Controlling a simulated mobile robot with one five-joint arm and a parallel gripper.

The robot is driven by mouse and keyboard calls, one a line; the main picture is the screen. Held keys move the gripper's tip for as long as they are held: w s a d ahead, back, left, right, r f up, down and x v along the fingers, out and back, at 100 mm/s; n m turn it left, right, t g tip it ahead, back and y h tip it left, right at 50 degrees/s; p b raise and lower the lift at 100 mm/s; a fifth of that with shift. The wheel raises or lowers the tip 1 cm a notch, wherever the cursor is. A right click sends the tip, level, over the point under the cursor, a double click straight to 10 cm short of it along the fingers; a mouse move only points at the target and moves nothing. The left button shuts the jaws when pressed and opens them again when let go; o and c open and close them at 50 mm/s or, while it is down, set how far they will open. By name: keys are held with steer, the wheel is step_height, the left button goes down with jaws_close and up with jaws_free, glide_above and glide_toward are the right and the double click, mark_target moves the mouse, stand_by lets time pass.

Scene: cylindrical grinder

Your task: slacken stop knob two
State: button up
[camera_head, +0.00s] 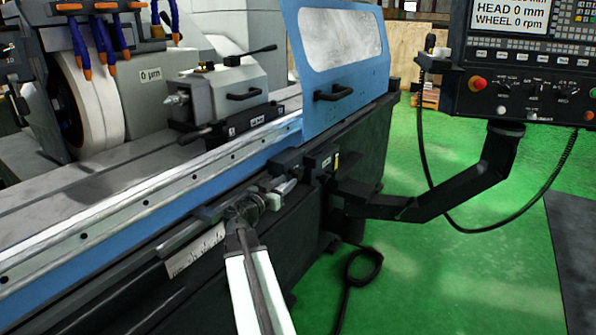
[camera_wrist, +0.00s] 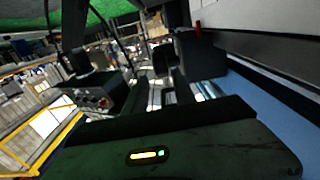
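My arm reaches up from the bottom of the head view, and my gripper (camera_head: 246,203) is at the front rail of the grinder, small and dark. A small light-grey, knob-like part (camera_head: 285,187) sits on the rail just right of my gripper. I cannot tell whether this is stop knob two, or whether my gripper touches it. Any knob at the fingertips is hidden by the gripper. In the wrist view, a dark housing with a small yellow and green light fills the bottom.
The dark blocks (camera_head: 320,160) on the rail are close by on the right. A scale plate (camera_head: 195,250) is at the lower left. The blue guard door (camera_head: 342,60) rises behind. The control panel (camera_head: 530,75) hangs on a black arm (camera_head: 455,190) at right.

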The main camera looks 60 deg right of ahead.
steer(key=d, duration=1.1)
steer(key=shift+d, duration=0.2)
steer(key=shift+c, duration=0.3)
steer(key=shift+f, duration=0.1)
jaws_close()
